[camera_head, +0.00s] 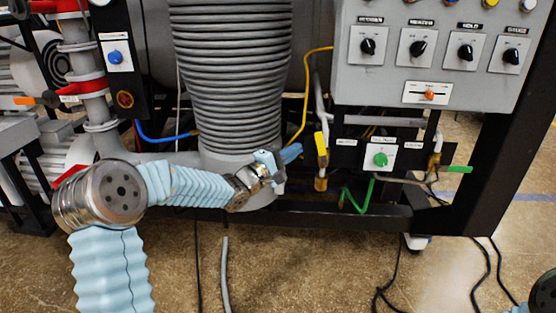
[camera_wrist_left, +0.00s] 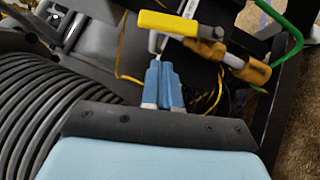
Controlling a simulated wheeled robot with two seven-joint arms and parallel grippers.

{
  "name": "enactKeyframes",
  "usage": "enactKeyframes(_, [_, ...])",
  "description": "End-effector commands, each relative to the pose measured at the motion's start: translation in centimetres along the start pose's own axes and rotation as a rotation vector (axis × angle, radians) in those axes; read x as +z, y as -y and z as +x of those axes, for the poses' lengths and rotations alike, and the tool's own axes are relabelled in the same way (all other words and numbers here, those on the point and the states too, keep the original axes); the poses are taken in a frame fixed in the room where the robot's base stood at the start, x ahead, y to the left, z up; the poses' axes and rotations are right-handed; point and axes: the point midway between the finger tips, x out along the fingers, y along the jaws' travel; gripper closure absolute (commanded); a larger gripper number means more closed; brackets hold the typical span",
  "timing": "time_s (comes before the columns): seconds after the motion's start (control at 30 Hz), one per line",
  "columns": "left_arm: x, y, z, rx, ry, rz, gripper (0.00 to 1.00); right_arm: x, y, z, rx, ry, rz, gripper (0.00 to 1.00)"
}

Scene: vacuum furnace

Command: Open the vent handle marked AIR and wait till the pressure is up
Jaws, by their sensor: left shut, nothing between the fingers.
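A valve with a yellow lever handle (camera_head: 321,145) hangs on a pipe under the control panel; the lever points roughly up and down. In the left wrist view the yellow handle (camera_wrist_left: 168,23) lies just beyond my fingertips, beside a brass fitting. A green handle (camera_head: 455,169) sits on another brass valve further right. Small labels are near the valves, but I cannot read which says AIR. My left gripper (camera_head: 293,152) is shut and empty, left of the yellow handle and apart from it; its blue fingers also show in the left wrist view (camera_wrist_left: 165,72). My right gripper is out of view.
A grey control panel (camera_head: 380,85) with several black knobs is above the valves. A large ribbed bellows (camera_head: 232,75) stands close behind my left arm. A yellow hose (camera_head: 306,95) and a green hose (camera_head: 357,205) run nearby. A black frame post (camera_head: 510,120) bounds the right.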

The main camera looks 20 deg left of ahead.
Motion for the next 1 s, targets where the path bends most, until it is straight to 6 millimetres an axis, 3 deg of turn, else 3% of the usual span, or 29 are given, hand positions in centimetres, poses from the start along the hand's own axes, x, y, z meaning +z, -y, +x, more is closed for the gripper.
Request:
enactKeyframes(0.2, [2.2,0.0,1.9,-0.001,0.003,0.0,1.0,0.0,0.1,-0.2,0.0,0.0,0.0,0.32])
enactKeyframes(0.7, [2.8,-0.1,2.5,-0.002,0.001,0.0,1.0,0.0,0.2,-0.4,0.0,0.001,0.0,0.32])
enactKeyframes(1.0, [4.2,-0.9,3.9,-0.001,0.0,0.0,1.0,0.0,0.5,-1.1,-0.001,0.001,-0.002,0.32])
